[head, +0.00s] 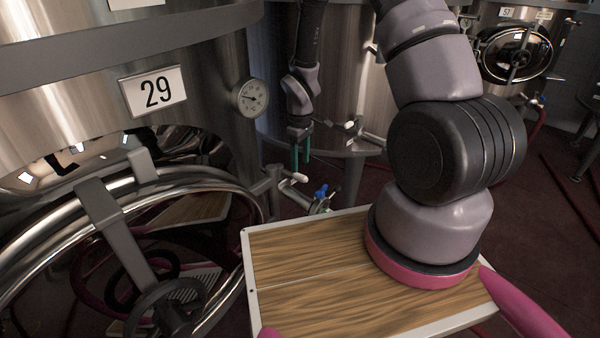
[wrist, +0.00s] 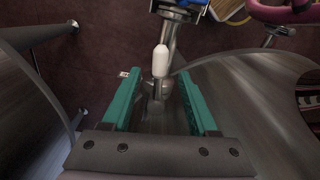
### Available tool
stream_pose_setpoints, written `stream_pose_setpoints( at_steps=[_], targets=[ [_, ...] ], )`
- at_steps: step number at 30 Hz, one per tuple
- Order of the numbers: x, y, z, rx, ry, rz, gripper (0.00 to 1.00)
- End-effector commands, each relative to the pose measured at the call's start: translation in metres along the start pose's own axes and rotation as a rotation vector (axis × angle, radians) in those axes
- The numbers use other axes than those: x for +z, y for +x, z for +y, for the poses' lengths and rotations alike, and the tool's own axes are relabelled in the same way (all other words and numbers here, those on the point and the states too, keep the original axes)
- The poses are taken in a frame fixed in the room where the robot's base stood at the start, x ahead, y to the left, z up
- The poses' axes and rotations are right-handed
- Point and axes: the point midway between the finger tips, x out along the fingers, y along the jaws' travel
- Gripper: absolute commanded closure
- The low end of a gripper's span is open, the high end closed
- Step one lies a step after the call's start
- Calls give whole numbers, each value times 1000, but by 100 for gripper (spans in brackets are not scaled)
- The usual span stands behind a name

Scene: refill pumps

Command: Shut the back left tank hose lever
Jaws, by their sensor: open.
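My gripper (head: 301,157) hangs in front of the steel tanks with its two teal fingers pointing down. In the wrist view my gripper (wrist: 160,95) is open, its fingers apart and nothing held. A lever with a white tip (wrist: 160,62) shows between and just beyond the fingertips, apart from both. In the head view a white-tipped lever (head: 299,177) sits just below the fingers on the pipework beside tank 29. A blue handle (head: 321,190) is close to it, and blue also shows at the top of the wrist view (wrist: 190,2). I cannot tell whether the lever is open or shut.
Tank 29 (head: 60,80) with its round door and gauge (head: 250,97) fills the left. Another valve with a white tip (head: 350,126) is on the tank behind. My wooden-topped base (head: 310,265) is in front. A red hose (head: 536,125) runs at right.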

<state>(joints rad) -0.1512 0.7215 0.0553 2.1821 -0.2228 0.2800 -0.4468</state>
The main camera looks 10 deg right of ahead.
Motion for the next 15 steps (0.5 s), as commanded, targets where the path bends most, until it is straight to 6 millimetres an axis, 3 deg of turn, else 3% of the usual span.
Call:
stream_pose_setpoints(
  at_steps=[6,15],
  targets=[
    [0,37,0,-1,1,-2,40],
    [0,52,0,0,1,0,40]
  ],
)
